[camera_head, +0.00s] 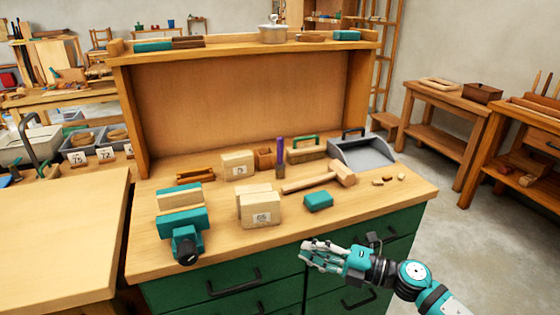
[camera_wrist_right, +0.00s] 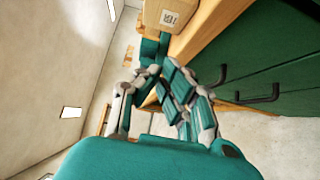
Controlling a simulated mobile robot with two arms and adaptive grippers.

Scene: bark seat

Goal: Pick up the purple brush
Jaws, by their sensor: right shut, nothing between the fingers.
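The purple brush (camera_head: 280,150) stands upright toward the back of the workbench top, between a small wooden block and a green-handled brush. Its lower end is partly hard to make out. My right gripper (camera_head: 308,251) is in front of the bench's front edge, by the green drawers, well short of the purple brush. It is shut and empty. In the right wrist view its fingers (camera_wrist_right: 156,74) point toward the bench edge, and the purple brush does not show there. My left gripper is not in view.
On the bench top (camera_head: 350,205) are a wooden mallet (camera_head: 320,178), a numbered block (camera_head: 260,208), a teal block (camera_head: 318,200), a teal vise (camera_head: 183,225) and a grey dustpan (camera_head: 365,152). A shelf (camera_head: 235,50) rises behind. The front right of the top is clear.

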